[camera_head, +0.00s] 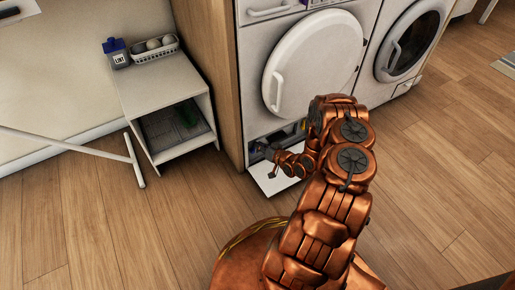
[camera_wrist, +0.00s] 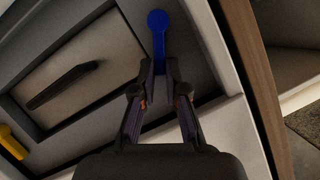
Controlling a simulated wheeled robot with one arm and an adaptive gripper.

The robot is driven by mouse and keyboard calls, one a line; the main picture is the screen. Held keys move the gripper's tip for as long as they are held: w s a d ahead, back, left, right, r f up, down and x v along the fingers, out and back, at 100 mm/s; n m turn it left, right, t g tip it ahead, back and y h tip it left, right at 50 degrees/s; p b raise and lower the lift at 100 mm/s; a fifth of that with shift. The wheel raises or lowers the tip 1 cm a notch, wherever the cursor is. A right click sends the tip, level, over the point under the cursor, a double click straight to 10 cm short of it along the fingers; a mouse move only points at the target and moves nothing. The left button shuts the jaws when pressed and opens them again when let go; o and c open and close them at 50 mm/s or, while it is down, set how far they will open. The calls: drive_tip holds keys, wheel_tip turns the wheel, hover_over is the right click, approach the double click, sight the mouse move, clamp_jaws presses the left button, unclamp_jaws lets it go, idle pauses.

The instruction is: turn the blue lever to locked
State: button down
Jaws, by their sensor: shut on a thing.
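The blue lever (camera_wrist: 157,22) stands upright in the wrist view, with a round head at its upper end. My gripper (camera_wrist: 160,68) is shut on its lower part, one dark finger on each side. The round head sticks out beyond the fingertips. In the head view my gripper (camera_head: 264,150) reaches into the low opening under the left machine. My arm covers part of that opening, and I cannot make out the blue lever there.
A yellow lever (camera_wrist: 12,143) and a dark handle (camera_wrist: 62,84) lie left of my gripper in the wrist view. A white flap (camera_head: 272,180) hangs open below the left machine's round door (camera_head: 316,62). A wooden side panel (camera_head: 212,70) stands close left. Floor in front is clear.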

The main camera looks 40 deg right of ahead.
drive_tip(key=d+f+m+y+b, duration=0.1)
drive_tip(key=m+b, duration=0.1)
drive_tip(key=d+f+m+t+y+b, duration=0.1)
drive_tip(key=m+b, duration=0.1)
drive_tip(key=m, duration=0.1)
drive_tip(key=f+m+t+y+b, duration=0.1)
drive_tip(key=f+m+b, duration=0.1)
drive_tip(key=shift+s+d+f+y, duration=0.1)
drive_tip(key=shift+s+d+y, duration=0.05)
drive_tip(key=shift+d+y, duration=0.2)
drive_tip(key=shift+d+f+m+t+y+b, duration=0.1)
drive_tip(key=shift+f+m+t+y+b, duration=0.15)
drive_tip(key=shift+m+b, duration=0.35)
drive_tip(key=shift+f+m+t+b, duration=0.15)
drive_tip(key=shift+m+t+b, duration=0.25)
drive_tip(key=shift+m, duration=0.3)
drive_tip(key=c, duration=1.5)
unclamp_jaws()
